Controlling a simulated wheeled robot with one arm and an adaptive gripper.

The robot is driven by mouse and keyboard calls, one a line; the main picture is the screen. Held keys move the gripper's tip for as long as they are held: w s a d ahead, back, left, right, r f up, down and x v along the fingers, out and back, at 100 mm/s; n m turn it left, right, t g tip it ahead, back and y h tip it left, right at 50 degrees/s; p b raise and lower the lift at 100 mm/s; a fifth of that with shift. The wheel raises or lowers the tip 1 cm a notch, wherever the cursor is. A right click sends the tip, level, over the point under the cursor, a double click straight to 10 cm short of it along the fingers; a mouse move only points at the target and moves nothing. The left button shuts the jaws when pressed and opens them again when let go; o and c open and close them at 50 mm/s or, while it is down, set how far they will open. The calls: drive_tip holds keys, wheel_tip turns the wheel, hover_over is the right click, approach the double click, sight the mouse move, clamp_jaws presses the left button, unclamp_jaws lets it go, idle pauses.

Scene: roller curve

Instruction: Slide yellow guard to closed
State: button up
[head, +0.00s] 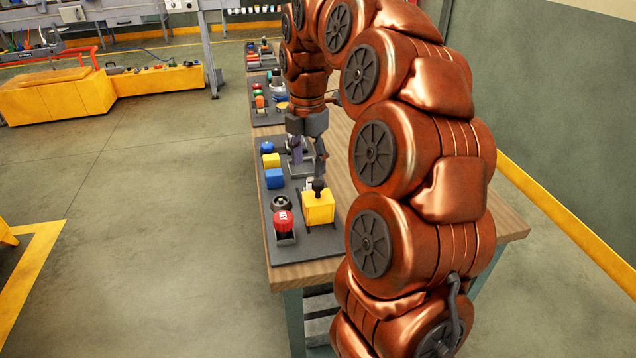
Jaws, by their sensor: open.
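A yellow box-shaped guard (317,210) stands near the front right of a dark panel (318,244) on the wooden bench. A black knob (319,187) sits at its top. Whether the guard is open or closed cannot be told from here. My arm comes in from the right and arches over the bench.
A red button (284,222) and a dark round knob (281,203) are left of the guard. A grey fixture (300,158) is behind my gripper.

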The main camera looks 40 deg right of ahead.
sight(318, 182)
drive_tip(key=d, duration=0.1)
drive_tip(key=w+d+n, duration=0.1)
drive_tip(key=d, duration=0.1)
drive_tip(key=shift+w+f, duration=0.2)
drive_tip(key=shift+w, duration=0.05)
drive_tip(key=shift+w+d+f+n, duration=0.1)
drive_tip(key=shift+d+f+n, duration=0.05)
drive_tip(key=shift+d+n, duration=0.25)
drive_tip(key=shift+a+f+p, duration=0.1)
drive_tip(key=shift+f+p, duration=0.6)
drive_tip(key=shift+f, duration=3.1)
drive_tip(key=shift+c, duration=0.3)
clamp_jaws()
